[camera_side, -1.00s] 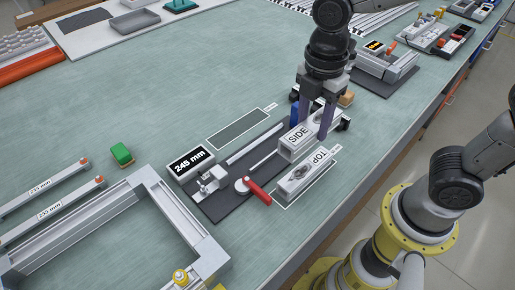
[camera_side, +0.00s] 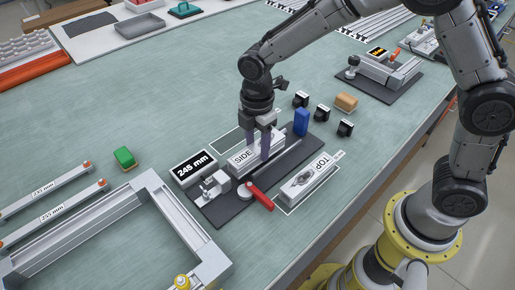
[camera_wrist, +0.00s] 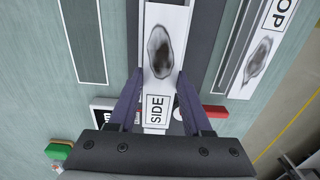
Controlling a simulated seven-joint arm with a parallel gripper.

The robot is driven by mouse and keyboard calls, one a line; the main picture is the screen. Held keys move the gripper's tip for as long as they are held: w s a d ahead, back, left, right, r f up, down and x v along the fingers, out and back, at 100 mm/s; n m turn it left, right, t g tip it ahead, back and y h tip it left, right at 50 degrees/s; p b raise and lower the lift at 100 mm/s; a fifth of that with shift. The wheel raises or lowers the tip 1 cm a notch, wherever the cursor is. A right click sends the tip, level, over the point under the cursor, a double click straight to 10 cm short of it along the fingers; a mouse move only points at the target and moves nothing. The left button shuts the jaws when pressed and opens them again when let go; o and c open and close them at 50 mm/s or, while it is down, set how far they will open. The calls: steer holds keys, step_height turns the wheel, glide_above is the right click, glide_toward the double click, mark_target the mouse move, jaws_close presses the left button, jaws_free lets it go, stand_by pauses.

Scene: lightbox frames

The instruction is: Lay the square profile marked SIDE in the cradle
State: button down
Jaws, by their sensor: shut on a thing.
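The square profile marked SIDE (camera_side: 241,160) is pale, with a dark oval smudge on its top in the wrist view (camera_wrist: 160,84). My gripper (camera_side: 259,153) is shut on it, one finger on each long side, also in the wrist view (camera_wrist: 159,78). The cradle's dark base (camera_side: 222,214) carries a metal clamp, a red handle (camera_side: 260,197) and a blue block (camera_side: 301,122). The profile lies lengthwise over the cradle, between clamp and blue block. I cannot tell whether it rests on the cradle. My fingers hide part of it.
A profile marked TOP (camera_side: 306,178) lies in an outlined spot beside the cradle. A 245 mm display (camera_side: 193,167) stands at the cradle's left. Black blocks (camera_side: 322,112) and an orange block (camera_side: 346,102) stand behind right. A metal frame (camera_side: 108,232) lies at lower left.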

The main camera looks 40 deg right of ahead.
mark_target(257, 147)
steer(key=shift+f, duration=0.7)
steer(key=shift+f, duration=0.15)
steer(key=shift+c, duration=1.7)
jaws_free()
step_height(257, 147, up, 11)
steer(key=s+d+r+m+t, duration=0.1)
steer(key=s+d+r+m, duration=0.3)
steer(key=d+r, duration=0.15)
steer(key=s+d+m+t, duration=0.2)
steer(key=s+d+m, duration=0.2)
steer(key=s+m, duration=0.3)
steer(key=s+d+r+m+t, duration=0.1)
steer(key=s+d+m, duration=0.4)
steer(key=s, duration=0.5)
steer(key=shift+s+m+t, duration=0.4)
steer(key=shift+m+t, duration=0.4)
steer(key=shift+m, duration=0.2)
